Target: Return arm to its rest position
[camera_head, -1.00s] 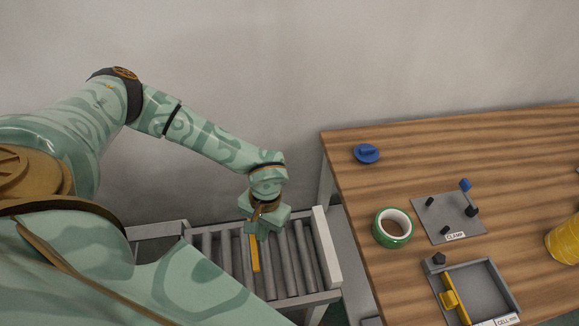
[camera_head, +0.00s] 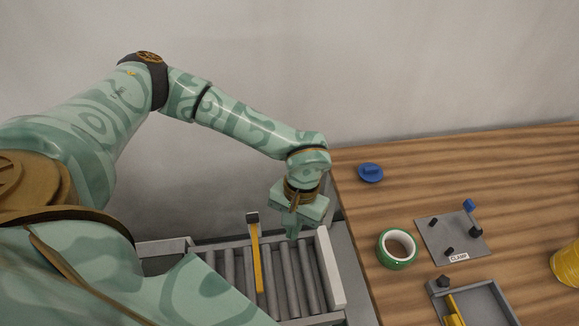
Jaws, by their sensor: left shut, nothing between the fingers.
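My left gripper (camera_head: 293,229) is shut and empty, pointing down over the right part of the roller conveyor (camera_head: 333,268). My left arm comes in from the left and bends at the elbow. A roll of green tape (camera_head: 383,256) lies on the wooden table (camera_head: 410,160), to the right of the gripper and apart from it. My right gripper is out of view.
A yellow bar with a grey head (camera_head: 255,262) lies on the conveyor, left of the gripper. The table holds a blue knob-like part (camera_head: 370,172), a grey clamp plate (camera_head: 437,238), a grey tray (camera_head: 486,287) and a yellow cylinder (camera_head: 566,264).

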